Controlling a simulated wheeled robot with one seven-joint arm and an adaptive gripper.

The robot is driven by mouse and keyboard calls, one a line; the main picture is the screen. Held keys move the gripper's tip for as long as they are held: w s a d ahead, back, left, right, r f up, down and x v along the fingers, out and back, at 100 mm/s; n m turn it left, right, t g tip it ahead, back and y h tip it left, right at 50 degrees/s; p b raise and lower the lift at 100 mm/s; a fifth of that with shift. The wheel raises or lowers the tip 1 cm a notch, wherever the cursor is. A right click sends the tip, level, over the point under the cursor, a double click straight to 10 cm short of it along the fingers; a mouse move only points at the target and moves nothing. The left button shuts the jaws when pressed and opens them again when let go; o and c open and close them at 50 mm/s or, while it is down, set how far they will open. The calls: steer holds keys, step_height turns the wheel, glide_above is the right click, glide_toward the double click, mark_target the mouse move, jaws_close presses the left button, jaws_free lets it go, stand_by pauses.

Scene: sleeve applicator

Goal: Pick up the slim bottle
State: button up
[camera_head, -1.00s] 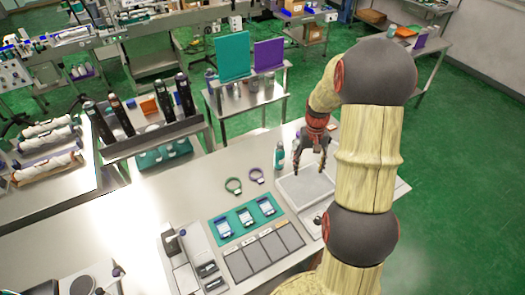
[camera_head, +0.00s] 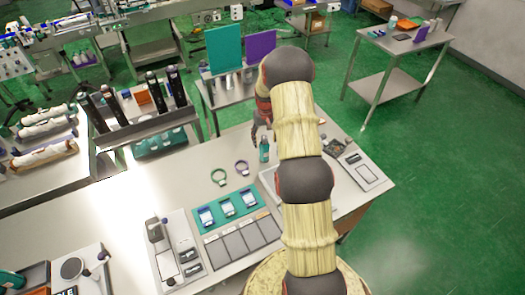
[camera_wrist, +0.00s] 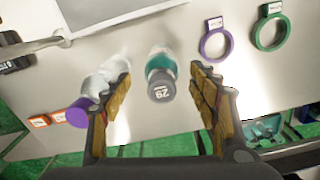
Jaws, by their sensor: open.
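A slim teal bottle (camera_head: 264,152) stands on the table, and its lower part is clear in the head view. In the wrist view the teal bottle (camera_wrist: 161,66) has a dark grey cap marked 29 and lies between my two fingers, with space on both sides. My gripper (camera_wrist: 161,75) is open and empty. In the head view my gripper (camera_head: 262,120) is partly hidden by my arm, just above and behind the bottle. A pale bottle with a purple cap (camera_wrist: 80,112) is close beside or behind my left finger in the wrist view.
A green ring (camera_head: 219,177) and a purple ring (camera_head: 242,168) lie left of the bottle. A teal tray (camera_head: 229,207) with several devices is nearer. A pale tray (camera_head: 268,184) is partly hidden by my arm.

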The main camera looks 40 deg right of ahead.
mark_target(264, 146)
steer(key=shift+w+f+p, duration=0.2)
steer(key=shift+f+p, duration=0.25)
steer(key=shift+f, duration=2.2)
steer(key=shift+c, duration=1.2)
steer(key=c, duration=1.1)
steer(key=shift+c, duration=0.7)
steer(key=shift+r, duration=0.15)
